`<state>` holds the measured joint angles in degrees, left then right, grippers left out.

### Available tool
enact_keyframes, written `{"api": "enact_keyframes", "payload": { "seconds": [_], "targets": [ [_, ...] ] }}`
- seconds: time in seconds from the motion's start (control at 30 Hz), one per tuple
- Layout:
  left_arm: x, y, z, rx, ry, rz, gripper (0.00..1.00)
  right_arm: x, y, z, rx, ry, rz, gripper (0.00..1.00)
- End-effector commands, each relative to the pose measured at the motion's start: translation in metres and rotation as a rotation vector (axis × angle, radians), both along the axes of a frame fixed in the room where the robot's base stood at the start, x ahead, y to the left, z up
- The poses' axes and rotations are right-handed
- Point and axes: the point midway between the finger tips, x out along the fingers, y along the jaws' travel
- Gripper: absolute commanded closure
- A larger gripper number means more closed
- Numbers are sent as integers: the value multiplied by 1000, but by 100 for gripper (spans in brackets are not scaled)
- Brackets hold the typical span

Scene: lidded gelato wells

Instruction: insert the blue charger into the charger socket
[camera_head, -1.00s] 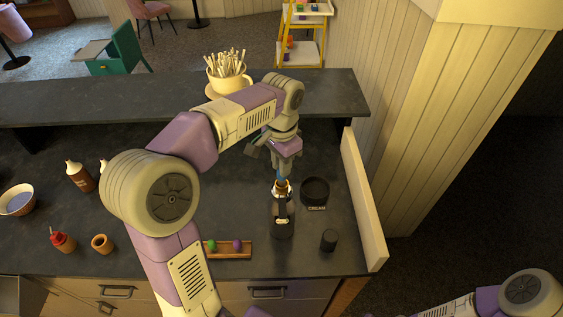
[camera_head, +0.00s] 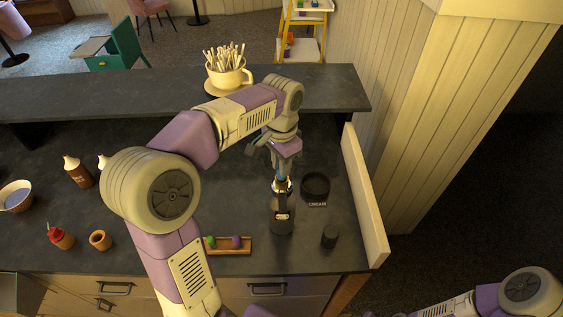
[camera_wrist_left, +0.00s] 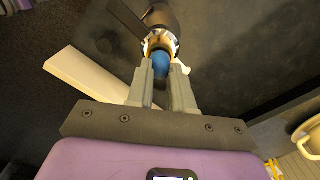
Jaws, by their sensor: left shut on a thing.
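My left gripper (camera_head: 283,173) points down over a dark dispenser bottle (camera_head: 282,222) on the counter. It is shut on the blue charger (camera_wrist_left: 160,65), whose rounded blue end shows between the fingertips (camera_wrist_left: 161,77) in the wrist view. The charger is at the bottle's pale and brassy collar, the charger socket (camera_wrist_left: 159,42). The fingers hide part of the collar, and I cannot tell how deep the charger sits. My right gripper is out of view; only part of the right arm shows at lower right.
A wooden rack (camera_head: 228,251) with a green and a purple charger lies left of the bottle. A round black CREAM holder (camera_head: 315,187) and a small black cap (camera_head: 329,236) stand on the right. A pale side board (camera_head: 365,195) edges the counter; a cup of sticks (camera_head: 229,76) stands behind.

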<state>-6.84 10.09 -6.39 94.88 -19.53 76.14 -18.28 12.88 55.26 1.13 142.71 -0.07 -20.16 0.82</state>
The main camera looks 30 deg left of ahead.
Motion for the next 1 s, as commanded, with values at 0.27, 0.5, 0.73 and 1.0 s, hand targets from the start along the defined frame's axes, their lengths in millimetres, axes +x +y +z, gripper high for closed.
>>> {"api": "enact_keyframes", "payload": {
  "seconds": [0.27,0.5,0.73,1.0],
  "targets": [
    [0,0,-2,0,0,0,50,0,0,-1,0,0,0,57],
    [0,0,-2,0,0,0,49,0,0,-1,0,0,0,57],
    [0,0,11,0,0,0,49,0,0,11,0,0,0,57],
    [0,0,39,0,-1,0,49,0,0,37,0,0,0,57]
  ]
}}
